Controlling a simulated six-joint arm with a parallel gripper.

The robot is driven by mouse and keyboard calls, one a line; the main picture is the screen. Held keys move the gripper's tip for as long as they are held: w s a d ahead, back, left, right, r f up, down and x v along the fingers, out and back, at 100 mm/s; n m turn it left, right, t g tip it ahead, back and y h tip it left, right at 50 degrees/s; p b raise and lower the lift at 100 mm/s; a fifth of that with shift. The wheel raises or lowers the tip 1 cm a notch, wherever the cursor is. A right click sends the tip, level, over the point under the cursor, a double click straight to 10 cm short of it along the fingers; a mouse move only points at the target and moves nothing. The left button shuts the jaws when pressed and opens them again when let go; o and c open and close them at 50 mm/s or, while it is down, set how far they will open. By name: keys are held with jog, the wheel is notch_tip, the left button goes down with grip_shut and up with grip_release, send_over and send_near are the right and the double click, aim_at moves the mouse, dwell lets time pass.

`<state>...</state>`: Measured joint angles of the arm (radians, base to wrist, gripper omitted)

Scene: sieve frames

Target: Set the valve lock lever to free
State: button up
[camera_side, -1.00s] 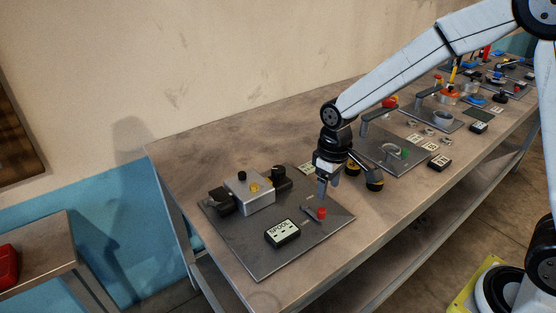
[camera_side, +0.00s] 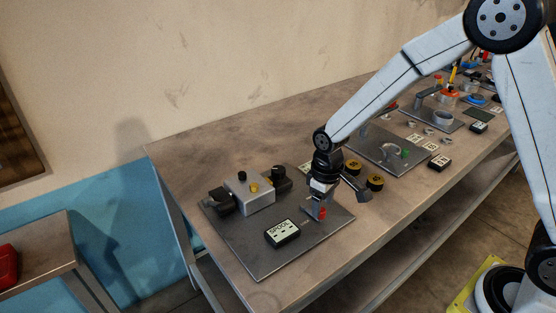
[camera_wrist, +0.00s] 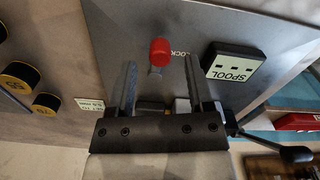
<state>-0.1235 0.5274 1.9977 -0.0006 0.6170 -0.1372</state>
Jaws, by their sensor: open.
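The lock lever has a red knob (camera_side: 322,213) and stands on a dark grey metal plate (camera_side: 258,258) in the side view. In the wrist view the red knob (camera_wrist: 160,50) sits beside printed letters reading "LOCK". My gripper (camera_side: 317,208) is low over the plate, right at the lever. In the wrist view my gripper (camera_wrist: 159,64) is open, with one finger on each side of the knob and visible gaps to both. The lever's lower part is partly hidden by the fingers in the side view, so its exact setting is hard to tell.
A black SPOOL display box (camera_side: 282,233) is close by on the plate. A silver valve block (camera_side: 249,191) with black and yellow knobs stands behind it. Black-and-yellow round parts (camera_side: 375,182) lie right of the plate. More fixtures (camera_side: 392,150) line the bench.

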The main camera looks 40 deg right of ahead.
jog(key=shift+f, duration=1.1)
grip_shut()
dwell(0.8)
